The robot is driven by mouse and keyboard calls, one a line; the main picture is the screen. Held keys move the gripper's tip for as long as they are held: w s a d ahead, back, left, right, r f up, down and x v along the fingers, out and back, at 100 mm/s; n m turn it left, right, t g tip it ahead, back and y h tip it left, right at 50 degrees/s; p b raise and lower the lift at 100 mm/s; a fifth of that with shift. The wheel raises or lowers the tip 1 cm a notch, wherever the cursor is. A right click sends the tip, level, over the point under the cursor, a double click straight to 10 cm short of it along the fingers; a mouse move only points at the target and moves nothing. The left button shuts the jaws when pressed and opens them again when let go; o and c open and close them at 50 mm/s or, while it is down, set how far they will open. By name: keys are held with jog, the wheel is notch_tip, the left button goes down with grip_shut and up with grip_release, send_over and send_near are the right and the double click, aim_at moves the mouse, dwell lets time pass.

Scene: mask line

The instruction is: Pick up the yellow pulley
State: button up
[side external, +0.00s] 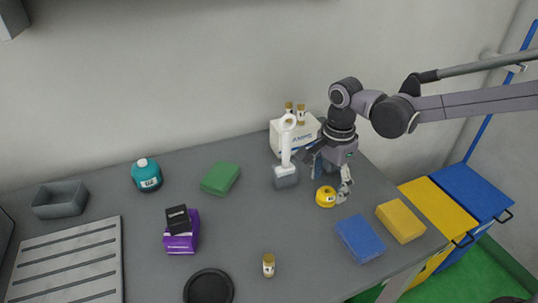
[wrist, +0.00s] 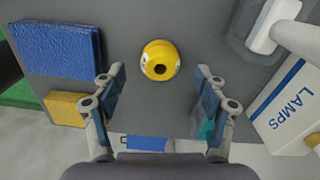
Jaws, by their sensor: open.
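The yellow pulley (side external: 326,196) is a small round yellow piece with a dark centre hole, lying on the grey table. In the wrist view the pulley (wrist: 160,61) sits ahead of the fingertips, roughly midway between them sideways. My gripper (side external: 331,180) hangs low beside the pulley in the side view, with one finger just right of it. In the wrist view my gripper (wrist: 160,74) has its two fingers wide apart with nothing between them. No contact with the pulley shows.
A blue block (side external: 360,239) and a yellow block (side external: 401,221) lie right of the pulley. A white brush-like tool on a grey base (side external: 286,176) and a white LAMPS box (side external: 294,137) stand close on the left and behind.

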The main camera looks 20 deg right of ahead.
aim_at(327, 191)
jog(key=shift+a+f, duration=0.1)
jog(key=shift+f, duration=1.45)
jog(key=c, duration=1.3)
jog(key=shift+o, duration=0.3)
jog(key=shift+r, duration=0.15)
